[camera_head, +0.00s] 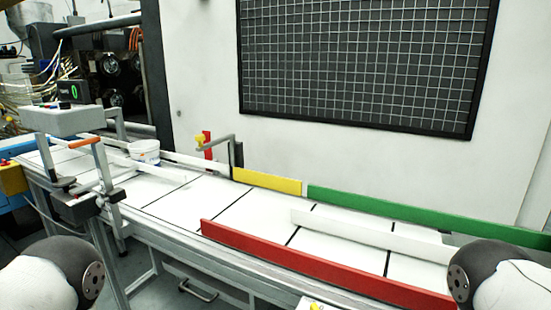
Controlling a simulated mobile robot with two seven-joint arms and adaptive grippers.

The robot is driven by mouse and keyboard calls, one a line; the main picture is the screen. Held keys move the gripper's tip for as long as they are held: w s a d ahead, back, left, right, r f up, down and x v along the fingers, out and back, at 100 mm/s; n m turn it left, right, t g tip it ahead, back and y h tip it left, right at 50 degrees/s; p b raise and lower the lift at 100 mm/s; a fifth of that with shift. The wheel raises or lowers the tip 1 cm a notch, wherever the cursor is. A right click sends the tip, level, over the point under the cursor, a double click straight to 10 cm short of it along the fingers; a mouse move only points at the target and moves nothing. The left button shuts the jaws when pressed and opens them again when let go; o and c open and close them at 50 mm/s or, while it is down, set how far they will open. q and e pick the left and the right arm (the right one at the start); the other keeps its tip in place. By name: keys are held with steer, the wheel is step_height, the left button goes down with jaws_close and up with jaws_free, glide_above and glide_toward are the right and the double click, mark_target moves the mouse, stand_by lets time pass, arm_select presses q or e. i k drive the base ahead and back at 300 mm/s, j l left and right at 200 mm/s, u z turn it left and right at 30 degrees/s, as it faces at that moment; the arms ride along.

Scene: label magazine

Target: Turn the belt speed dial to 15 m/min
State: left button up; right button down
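A grey control box (58,119) stands on a post at the left, beside the conveyor belt (165,185). A small dark display (69,91) on top of it shows a green figure that looks like 0. A small dark knob (64,105) sits on the box below the display and may be the belt speed dial. Its scale and pointer are too small to read. Neither of my grippers is in view. Only rounded parts of my arms show at the bottom left and bottom right, well apart from the box.
A white tub (145,152) is on the belt. Red (320,266), yellow (270,181) and green (420,215) rails line the belt. A dark grid panel (360,65) hangs behind.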

mark_target(63, 105)
steer(key=u, duration=1.25)
steer(key=i+j+z, duration=0.15)
steer(key=i+j, duration=0.2)
steer(key=i+j+z, duration=0.1)
steer(key=i+j, duration=0.2)
steer(key=j, duration=0.15)
steer(key=i+j+z, duration=0.15)
steer(key=i+j, duration=0.15)
steer(key=j, duration=0.2)
steer(key=i+j+z, duration=0.1)
steer(key=i+j, duration=0.2)
steer(key=j, duration=0.15)
steer(key=i+j+z, duration=0.2)
steer(key=i+j, duration=0.2)
steer(key=j, duration=0.25)
steer(key=i+j+z, duration=0.1)
steer(key=j, duration=0.25)
steer(key=i+j, duration=0.3)
steer(key=j+z, duration=0.05)
